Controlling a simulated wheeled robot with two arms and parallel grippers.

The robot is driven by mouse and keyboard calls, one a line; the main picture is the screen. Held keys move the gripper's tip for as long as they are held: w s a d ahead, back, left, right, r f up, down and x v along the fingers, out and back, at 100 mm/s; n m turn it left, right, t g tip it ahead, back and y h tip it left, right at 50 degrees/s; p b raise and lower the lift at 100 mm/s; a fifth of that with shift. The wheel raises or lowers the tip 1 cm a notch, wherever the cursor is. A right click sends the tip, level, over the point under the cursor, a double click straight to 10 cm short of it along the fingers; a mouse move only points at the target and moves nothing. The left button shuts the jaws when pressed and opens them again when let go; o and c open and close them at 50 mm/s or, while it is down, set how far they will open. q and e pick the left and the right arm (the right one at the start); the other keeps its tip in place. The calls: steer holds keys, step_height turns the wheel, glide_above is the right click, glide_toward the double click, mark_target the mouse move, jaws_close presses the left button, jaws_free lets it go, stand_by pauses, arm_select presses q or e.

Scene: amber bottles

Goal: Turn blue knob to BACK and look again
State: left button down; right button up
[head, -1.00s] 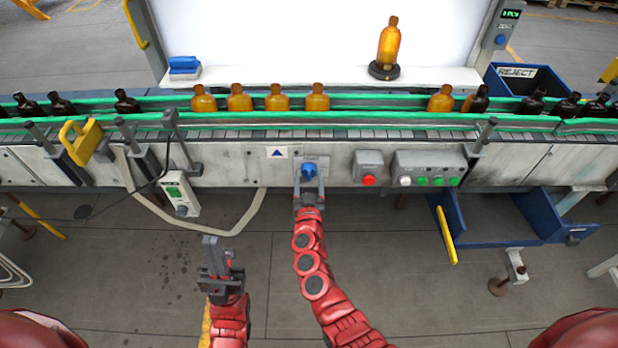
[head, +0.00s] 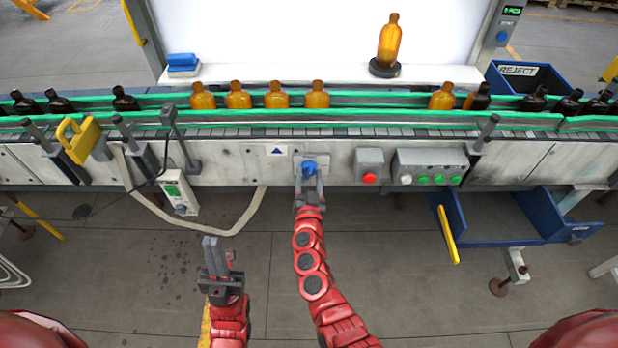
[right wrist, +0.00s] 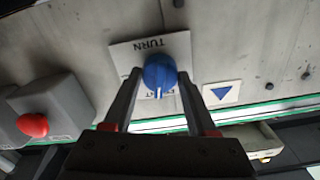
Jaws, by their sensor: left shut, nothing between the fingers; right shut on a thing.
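The blue knob (head: 309,168) is on a grey plate on the conveyor's front panel. It shows larger in the right wrist view (right wrist: 159,70), with a white pointer aimed at a partly hidden word at the plate's lower edge; "TURN" shows upside down at the upper edge. My right gripper (head: 309,178) is shut on the knob, one finger on each side. My left gripper (head: 213,245) is shut and empty, low in front of the conveyor. An amber bottle (head: 389,42) stands upright on a dark round stand (head: 384,69) before a white panel.
A red button (head: 369,178) and a box of white and green buttons (head: 431,169) are right of the knob. Several amber and dark bottles stand on the conveyor between green rails (head: 360,115). A blue REJECT bin (head: 522,76) is at the right. A yellow padlock-shaped piece (head: 80,139) is at the left.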

steer(key=m, duration=0.1)
steer(key=m+b, duration=0.1)
steer(key=shift+f+m+b, duration=0.25)
steer(key=shift+m+b, duration=0.05)
steer(key=shift+m, duration=0.1)
steer(key=m+b, duration=0.3)
steer(key=m, duration=0.1)
steer(key=shift+m, duration=0.3)
steer(key=m+b, duration=0.3)
steer(key=m, duration=0.1)
steer(key=shift+r+m+b, duration=0.15)
steer(key=shift+m+b, duration=1)
steer(key=shift+m, duration=0.45)
steer(key=o, duration=1.4)
steer(key=shift+c, duration=0.2)
steer(key=shift+r, duration=0.1)
